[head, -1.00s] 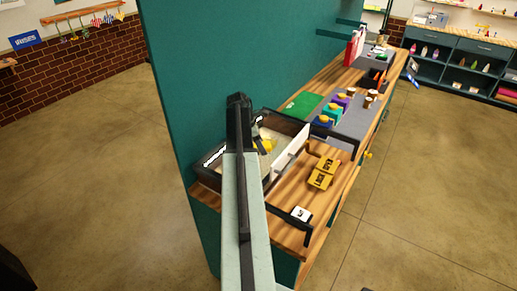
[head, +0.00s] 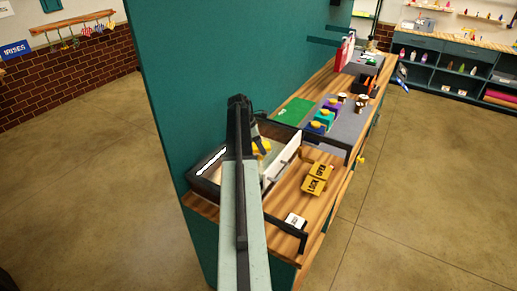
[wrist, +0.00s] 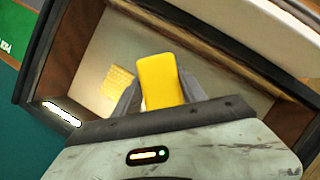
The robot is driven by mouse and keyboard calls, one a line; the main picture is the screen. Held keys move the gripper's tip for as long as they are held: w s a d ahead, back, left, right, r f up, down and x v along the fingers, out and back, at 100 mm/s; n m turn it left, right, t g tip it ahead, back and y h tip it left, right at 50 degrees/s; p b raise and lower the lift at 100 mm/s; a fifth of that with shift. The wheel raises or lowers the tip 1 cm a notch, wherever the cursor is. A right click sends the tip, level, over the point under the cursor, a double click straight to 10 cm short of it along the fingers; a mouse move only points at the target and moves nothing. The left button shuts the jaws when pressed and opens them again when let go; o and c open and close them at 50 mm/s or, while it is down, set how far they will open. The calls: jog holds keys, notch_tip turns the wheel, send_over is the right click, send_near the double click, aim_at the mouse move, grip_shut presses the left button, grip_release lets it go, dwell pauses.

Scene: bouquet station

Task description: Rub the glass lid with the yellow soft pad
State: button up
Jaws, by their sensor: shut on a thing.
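My gripper (wrist: 160,92) is shut on the yellow soft pad (wrist: 157,78), which sticks out between the fingers. In the head view the pad (head: 262,147) shows small beyond my arm, over the dark-framed case (head: 203,163). In the wrist view the case (wrist: 40,68) has a dark rim, brown inner sides and a pale floor. A clear glass lid cannot be told apart from the case opening. A paler, dotted yellow patch (wrist: 117,82) shows left of the pad; I cannot tell what it is. Whether the pad touches glass is unclear.
A white panel (head: 284,158) stands along the case's right side. Yellow LOCK and OPEN plates (head: 317,179) and a small white card (head: 295,221) are on the wooden counter. A teal wall (head: 230,60) rises behind. Colored blocks (head: 320,122) stand farther along.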

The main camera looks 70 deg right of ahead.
jog(key=shift+s+d, duration=0.15)
jog(key=shift+d, duration=1.1)
jog(key=shift+s+d, duration=0.15)
jog(key=shift+d, duration=1.1)
jog(key=shift+f, duration=0.2)
jog(key=shift+a+r, duration=0.15)
jog(key=shift+w+a, duration=0.25)
jog(key=shift+a, duration=1.5)
jog(key=shift+w+a, duration=0.2)
jog(key=shift+a, duration=1.5)
jog(key=shift+w+a, duration=0.25)
jog(key=shift+a, duration=1.5)
jog(key=shift+a, duration=0.1)
jog(key=shift+w+a, duration=0.15)
jog(key=shift+a, duration=0.65)
jog(key=shift+w+a, duration=0.1)
jog(key=shift+a, duration=0.7)
jog(key=shift+r, duration=0.15)
notch_tip(320, 180, up, 6)
jog(key=p, duration=0.6)
